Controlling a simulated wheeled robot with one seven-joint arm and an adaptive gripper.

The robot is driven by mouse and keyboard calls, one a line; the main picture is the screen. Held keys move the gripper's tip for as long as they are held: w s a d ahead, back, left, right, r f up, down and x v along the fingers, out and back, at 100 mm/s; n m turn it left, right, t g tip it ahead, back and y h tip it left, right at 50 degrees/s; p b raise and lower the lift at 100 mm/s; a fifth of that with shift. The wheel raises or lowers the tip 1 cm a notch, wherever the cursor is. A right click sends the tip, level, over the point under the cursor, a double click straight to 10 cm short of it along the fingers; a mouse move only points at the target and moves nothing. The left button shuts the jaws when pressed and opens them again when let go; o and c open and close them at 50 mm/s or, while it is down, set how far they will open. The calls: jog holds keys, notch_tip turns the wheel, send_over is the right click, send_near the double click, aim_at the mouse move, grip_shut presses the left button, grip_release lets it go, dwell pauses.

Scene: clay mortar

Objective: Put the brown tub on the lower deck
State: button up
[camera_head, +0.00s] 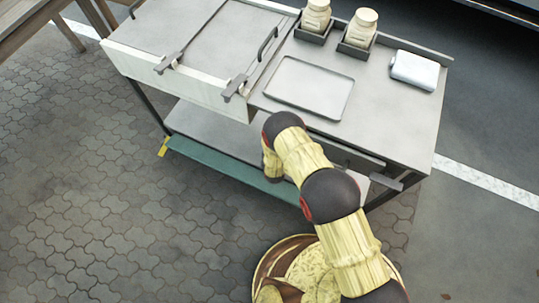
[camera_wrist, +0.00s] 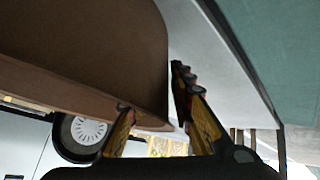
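The brown tub (camera_wrist: 85,45) fills the upper left of the wrist view, very close to the camera, with a rounded edge near the middle. My gripper (camera_wrist: 150,88) has its two fingers apart, with part of the tub's edge between them. The left finger overlaps the tub. A thin sliver shows between the tub and the right finger, so a grip is unclear. In the head view the tub and my fingertips are hidden behind my arm and the cart top. The lower deck (camera_head: 205,122) is a grey shelf with a green front edge; my arm reaches to its front.
The cart top holds a shallow tray (camera_head: 309,87), two cream jars (camera_head: 317,15) (camera_head: 361,28) in dark holders and a white case (camera_head: 414,70). A handle bar (camera_head: 386,181) juts from the cart's front. The deck's left part is bare. Paved floor (camera_head: 80,170) is clear at left.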

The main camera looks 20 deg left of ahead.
jog(key=shift+r, duration=0.2)
jog(key=p+v, duration=0.5)
jog(key=v, duration=0.7)
jog(key=shift+f, duration=0.1)
